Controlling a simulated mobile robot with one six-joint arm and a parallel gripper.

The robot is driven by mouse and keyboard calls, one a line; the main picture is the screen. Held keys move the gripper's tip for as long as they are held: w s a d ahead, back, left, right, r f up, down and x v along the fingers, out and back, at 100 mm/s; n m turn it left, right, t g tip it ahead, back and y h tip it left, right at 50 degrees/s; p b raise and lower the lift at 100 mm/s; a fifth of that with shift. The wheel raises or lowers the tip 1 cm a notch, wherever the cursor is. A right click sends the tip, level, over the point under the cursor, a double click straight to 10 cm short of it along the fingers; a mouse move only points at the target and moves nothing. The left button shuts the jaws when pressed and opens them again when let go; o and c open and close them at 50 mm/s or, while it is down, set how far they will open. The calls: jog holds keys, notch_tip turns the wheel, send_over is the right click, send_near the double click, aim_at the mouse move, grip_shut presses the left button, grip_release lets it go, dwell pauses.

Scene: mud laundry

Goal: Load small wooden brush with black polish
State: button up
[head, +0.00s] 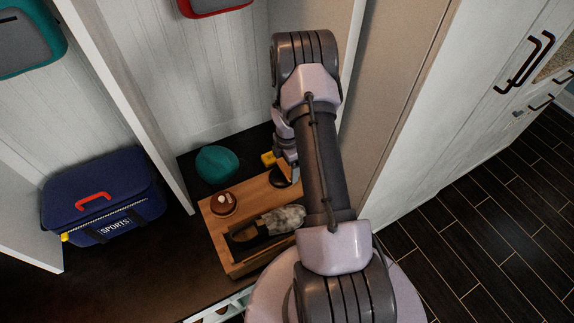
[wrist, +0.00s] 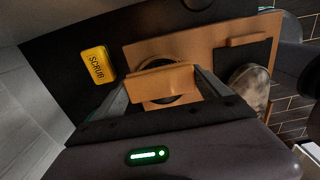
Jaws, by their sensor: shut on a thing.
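My gripper (wrist: 163,78) is shut on the small wooden brush (wrist: 160,84), seen between its two fingers in the wrist view. The brush's bristles are hidden from me. A dark round tin (wrist: 150,62), likely the black polish, lies just behind and partly under the brush. I cannot tell whether bristles and polish touch. In the head view the dark tin (head: 278,179) sits at the far right of the wooden box top (head: 255,195). My gripper (head: 289,160) is low over it, largely hidden by my arm, and the brush is not clearly visible there.
A yellow scrub block (wrist: 98,64) lies beside the box. A brown round tin (head: 223,204) and a fluffy pad (head: 283,218) in a dark recess share the box top.

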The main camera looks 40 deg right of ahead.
notch_tip(320, 180, up, 7)
jog(key=p, duration=0.5)
dwell(0.7)
